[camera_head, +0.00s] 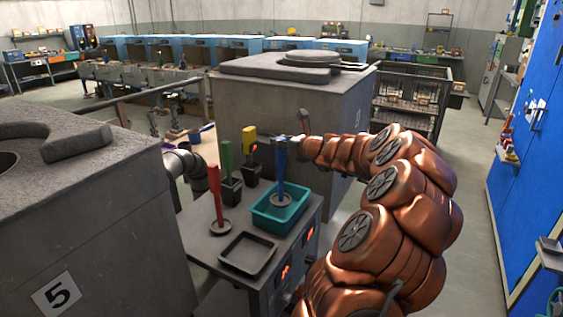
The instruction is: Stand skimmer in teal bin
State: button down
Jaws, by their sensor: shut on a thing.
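The teal bin (262,222) stands on the grey cabinet top at its right side. A skimmer with a blue handle (281,160) is upright, its round grey head low within the bin's outline. I cannot tell whether the head touches the bin floor. My gripper (284,140) is at the upper part of the blue handle and is shut on it, reaching in from the right. The fingers are small and partly hidden by the handle.
A red-handled tool (215,184) stands left of the bin. Green-handled (226,156) and yellow-handled (249,135) tools stand in dark holders behind. An empty black tray (247,254) lies in front. Large grey furnaces (285,110) stand behind and at left (80,220).

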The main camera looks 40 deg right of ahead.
aim_at(284, 154)
jog(key=shift+f, duration=2.35)
jog(key=c, duration=0.9)
grip_release()
jog(key=shift+r, duration=0.25)
jog(key=b+v, duration=0.1)
jog(key=v, duration=1.1)
